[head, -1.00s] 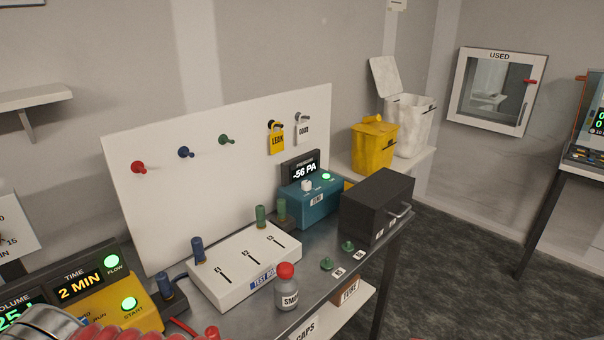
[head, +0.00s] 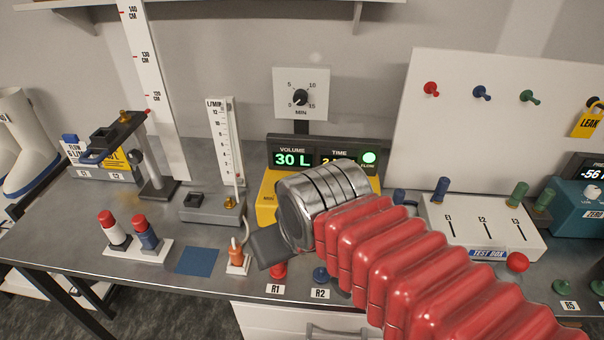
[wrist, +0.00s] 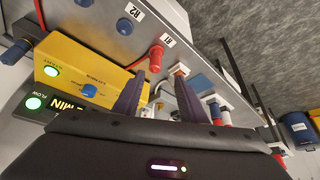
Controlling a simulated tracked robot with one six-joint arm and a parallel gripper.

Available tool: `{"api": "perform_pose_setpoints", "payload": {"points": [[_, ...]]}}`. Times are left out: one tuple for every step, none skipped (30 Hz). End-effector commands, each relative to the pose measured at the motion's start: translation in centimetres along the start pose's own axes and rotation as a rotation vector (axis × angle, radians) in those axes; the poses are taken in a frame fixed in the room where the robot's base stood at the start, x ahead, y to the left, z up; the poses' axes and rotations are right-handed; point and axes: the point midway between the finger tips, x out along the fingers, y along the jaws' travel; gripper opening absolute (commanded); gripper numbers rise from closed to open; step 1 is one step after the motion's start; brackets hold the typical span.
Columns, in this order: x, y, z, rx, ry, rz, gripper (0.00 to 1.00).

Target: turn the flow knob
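The yellow pump box (head: 268,205) stands at the back middle of the bench, with a display reading 30 L and a lit green FLOW lamp (head: 369,157). My arm hides most of its front in the head view. In the wrist view a blue knob (wrist: 89,90) shows on the box's yellow face (wrist: 110,80), its small label unreadable. My gripper (wrist: 160,82) is open, with two dark fingers apart. The knob is left of both fingers, outside the gap. The head view shows only my gripper's dark body (head: 268,245).
A flow tube stand (head: 226,150) is left of the pump box. An orange fitting (head: 237,256) and red R1 peg (head: 277,270) stand near the front edge. The white test box (head: 470,225) is on the right. A round dial (head: 300,97) is behind the pump.

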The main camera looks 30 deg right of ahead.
Motion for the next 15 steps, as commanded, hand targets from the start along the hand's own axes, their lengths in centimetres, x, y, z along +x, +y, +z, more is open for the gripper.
{"api": "perform_pose_setpoints", "payload": {"points": [[0.6, 0.2, 0.2, 0.006, -0.022, 0.003, 0.42], [0.9, 0.3, 0.1, 0.009, -0.033, 0.004, 0.44], [1.2, 0.5, -0.1, 0.014, -0.046, 0.007, 0.46], [1.4, 0.6, -0.3, 0.018, -0.054, 0.009, 0.46], [1.6, 0.7, -0.6, 0.023, -0.063, 0.011, 0.46], [1.9, 0.9, -1.1, 0.028, -0.072, 0.013, 0.46], [2.0, 1.1, -1.6, 0.032, -0.078, 0.015, 0.46], [2.2, 1.2, -2.1, 0.036, -0.086, 0.017, 0.46], [2.3, 1.4, -2.7, 0.042, -0.095, 0.019, 0.46], [2.4, 1.6, -3.2, 0.048, -0.102, 0.021, 0.46], [2.5, 1.8, -3.7, 0.054, -0.109, 0.022, 0.46], [2.7, 2.0, -4.3, 0.065, -0.120, 0.025, 0.46], [2.8, 2.2, -4.8, 0.073, -0.127, 0.027, 0.46], [2.9, 2.4, -5.4, 0.083, -0.134, 0.028, 0.46], [3.0, 2.6, -6.0, 0.097, -0.145, 0.031, 0.46]]}}
